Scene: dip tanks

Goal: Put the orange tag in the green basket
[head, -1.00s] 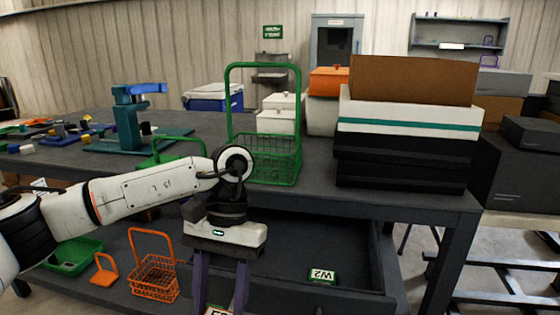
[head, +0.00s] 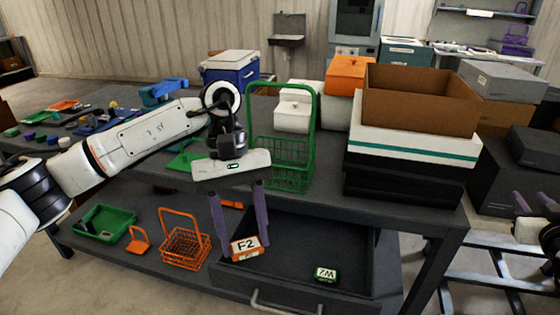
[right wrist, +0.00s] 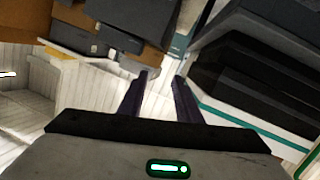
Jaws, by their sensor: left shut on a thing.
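The orange tag (head: 245,247), with a white label reading F2, is between the fingers of my left gripper (head: 246,244). That gripper is shut on it and points down, holding the tag above the left part of the open drawer. The green basket (head: 291,165) with a tall handle stands upright on the table top, behind and to the right of my left gripper. My right gripper (head: 533,199) is at the right edge of the head view. In the right wrist view its fingers (right wrist: 163,77) are apart with nothing between them.
The open dark drawer (head: 350,245) holds a green tag (head: 326,274) marked W2. An orange basket (head: 185,247) and a green tray (head: 104,222) sit on the lower shelf. Stacked boxes (head: 410,170) stand right of the green basket. A blue cooler (head: 232,70) is behind.

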